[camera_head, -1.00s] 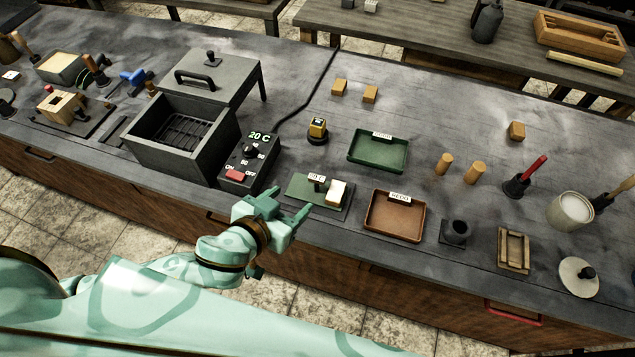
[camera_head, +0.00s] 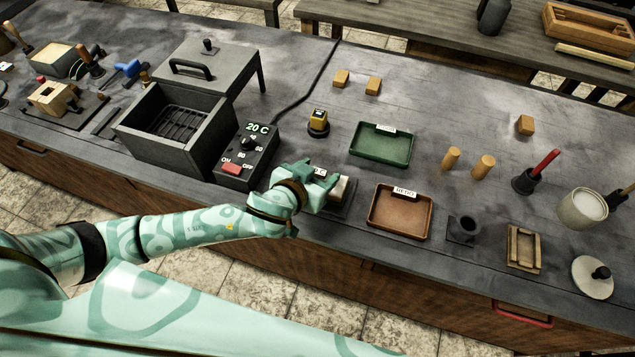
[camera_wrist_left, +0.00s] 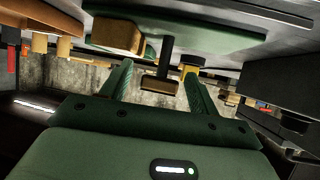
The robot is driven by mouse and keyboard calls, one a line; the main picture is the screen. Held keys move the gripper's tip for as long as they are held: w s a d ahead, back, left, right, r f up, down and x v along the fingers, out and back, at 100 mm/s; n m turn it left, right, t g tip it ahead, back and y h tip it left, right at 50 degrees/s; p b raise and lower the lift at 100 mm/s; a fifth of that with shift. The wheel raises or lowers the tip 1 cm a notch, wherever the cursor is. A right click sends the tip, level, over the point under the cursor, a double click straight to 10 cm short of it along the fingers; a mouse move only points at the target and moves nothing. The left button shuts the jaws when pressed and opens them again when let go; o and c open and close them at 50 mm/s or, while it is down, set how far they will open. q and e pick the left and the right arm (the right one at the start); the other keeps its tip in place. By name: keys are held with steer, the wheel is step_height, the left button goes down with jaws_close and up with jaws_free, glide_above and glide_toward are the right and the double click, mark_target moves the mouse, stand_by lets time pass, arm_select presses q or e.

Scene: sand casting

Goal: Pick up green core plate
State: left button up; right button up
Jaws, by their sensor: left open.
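The green core plate shows in the left wrist view (camera_wrist_left: 215,40), upside down at the top of that picture. My left gripper is open. In the left wrist view its two green fingers (camera_wrist_left: 158,84) stand apart, with the handle between them; whether they touch it I cannot tell. My right gripper is not in view.
The control box (camera_head: 245,155) reading 20 C and the open grey oven (camera_head: 180,120) stand left of the gripper. A brown REDO tray (camera_head: 400,212) lies to the right, a green tray (camera_head: 382,147) behind. A yellow-topped device (camera_head: 318,122) stands behind the gripper.

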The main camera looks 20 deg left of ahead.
arm_select(q)
steer(key=c, duration=1.1)
steer(key=shift+r, duration=0.15)
